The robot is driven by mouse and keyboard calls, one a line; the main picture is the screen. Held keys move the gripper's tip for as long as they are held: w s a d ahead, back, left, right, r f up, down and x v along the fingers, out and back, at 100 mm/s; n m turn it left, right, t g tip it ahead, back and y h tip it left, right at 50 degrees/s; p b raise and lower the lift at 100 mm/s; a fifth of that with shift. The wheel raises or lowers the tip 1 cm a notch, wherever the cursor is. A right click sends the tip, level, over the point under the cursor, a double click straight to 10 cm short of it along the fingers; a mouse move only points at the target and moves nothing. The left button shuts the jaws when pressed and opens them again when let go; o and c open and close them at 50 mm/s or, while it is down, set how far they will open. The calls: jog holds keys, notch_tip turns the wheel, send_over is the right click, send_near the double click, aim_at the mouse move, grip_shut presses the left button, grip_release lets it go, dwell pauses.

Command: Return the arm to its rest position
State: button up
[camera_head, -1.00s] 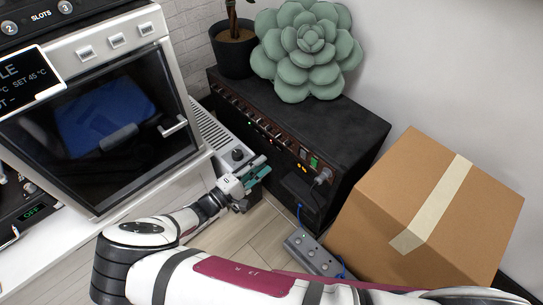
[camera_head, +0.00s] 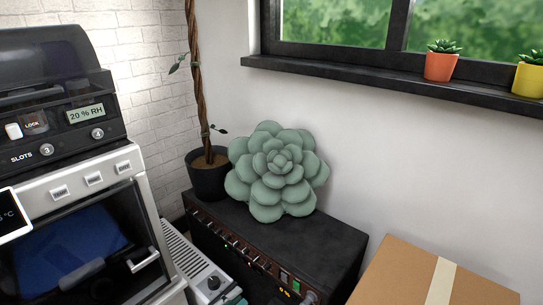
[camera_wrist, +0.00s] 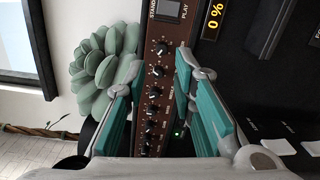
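My gripper (camera_wrist: 160,95) is open in the wrist view, its two teal-padded fingers apart with nothing between them. Beyond the fingers is the brown knob panel of the black amplifier (camera_wrist: 155,75). In the head view only a small teal part of the gripper shows at the bottom edge, in front of the amplifier (camera_head: 270,235).
A green succulent cushion (camera_head: 277,175) and a potted plant (camera_head: 208,180) stand on the amplifier. A cardboard box (camera_head: 400,275) is at the right, and a white oven-like machine (camera_head: 125,165) at the left. A window sill (camera_head: 350,75) holds small pots.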

jog(key=s+d+r+m+g+y, duration=0.2)
jog(key=d+r+m+g, duration=0.2)
jog(key=d+r+g, duration=0.6)
jog(key=s+d+r+m+g+y, duration=0.2)
jog(key=d+r+m+g, duration=0.3)
jog(key=d+r, duration=0.95)
jog(key=s+d+r+m+y, duration=0.1)
jog(key=s+d+r+y, duration=0.2)
jog(key=s+r, duration=0.4)
jog(key=s+d+r+m+y, duration=0.1)
jog(key=s+d+r+y, duration=0.25)
jog(key=s+r, duration=0.45)
jog(key=s+f+t+y, duration=0.1)
jog(key=s+f+t, duration=0.15)
jog(key=s, duration=0.65)
notch_tip(320, 180, up, 26)
jog(key=t+p, duration=0.3)
jog(key=p, duration=2.1)
jog(key=shift+s, duration=0.3)
jog(key=shift+d+f, duration=0.1)
